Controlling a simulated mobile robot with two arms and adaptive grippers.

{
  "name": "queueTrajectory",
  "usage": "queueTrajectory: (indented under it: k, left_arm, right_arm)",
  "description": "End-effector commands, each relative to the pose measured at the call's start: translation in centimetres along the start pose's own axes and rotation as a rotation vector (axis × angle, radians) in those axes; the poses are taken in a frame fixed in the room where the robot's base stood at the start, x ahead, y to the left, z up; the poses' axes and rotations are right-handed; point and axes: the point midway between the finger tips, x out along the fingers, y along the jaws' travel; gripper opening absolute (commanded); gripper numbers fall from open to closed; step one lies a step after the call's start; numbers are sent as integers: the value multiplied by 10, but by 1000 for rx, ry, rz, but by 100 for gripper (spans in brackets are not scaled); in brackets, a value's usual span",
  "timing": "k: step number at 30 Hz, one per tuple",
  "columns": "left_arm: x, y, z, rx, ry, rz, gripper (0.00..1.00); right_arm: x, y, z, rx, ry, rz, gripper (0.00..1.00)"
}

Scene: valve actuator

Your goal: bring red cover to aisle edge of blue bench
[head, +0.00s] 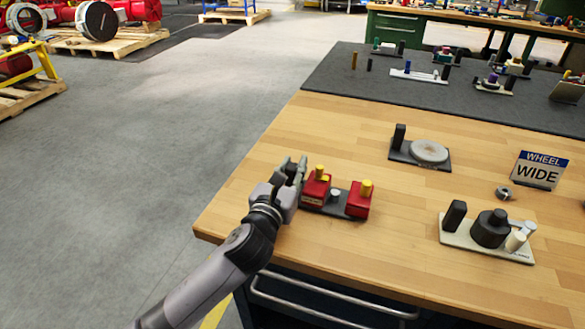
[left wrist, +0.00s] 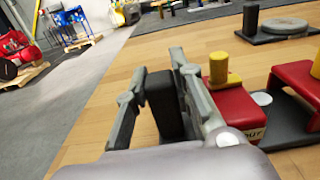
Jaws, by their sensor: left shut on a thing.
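The red cover unit sits near the left front corner of the wooden-topped bench (head: 400,258): two red blocks with yellow knobs, one at left (head: 314,190) and one at right (head: 358,203), on a dark plate (head: 334,206). In the left wrist view the red block with "OUT"-like lettering (left wrist: 236,108) is right of the fingers. My left gripper (head: 292,172) is shut on a black upright handle (left wrist: 164,106) at the plate's left end; the head view hides this handle behind the gripper. My right gripper is out of view.
A dark plate with a grey disc (head: 429,151) lies farther back. A white plate with black parts (head: 489,236) lies to the right, near a "WHEEL WIDE" sign (head: 540,170). A dark mat (head: 440,92) holds more units. The aisle floor (head: 170,130) at left is clear.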

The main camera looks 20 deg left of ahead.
Motion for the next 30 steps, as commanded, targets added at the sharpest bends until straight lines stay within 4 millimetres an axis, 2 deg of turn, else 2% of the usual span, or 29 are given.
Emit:
queueTrajectory:
  k: [2, 3, 12, 23, 26, 30]
  left_arm:
    - [0, 0, -1, 0, -2, -1, 0]
    - [0, 0, -3, 1, 0, 0, 23]
    - [0, 0, -2, 1, 0, 0, 42]
    - [-1, 0, 1, 0, 0, -1, 42]
    - [-14, 0, -1, 3, 2, -1, 42]
    - [-42, 0, -2, 3, 2, -3, 42]
  right_arm:
    - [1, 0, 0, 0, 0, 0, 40]
    - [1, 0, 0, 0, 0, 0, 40]
    - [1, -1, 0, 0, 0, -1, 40]
    - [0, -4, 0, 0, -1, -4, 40]
    - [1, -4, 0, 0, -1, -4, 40]
    - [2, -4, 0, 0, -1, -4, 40]
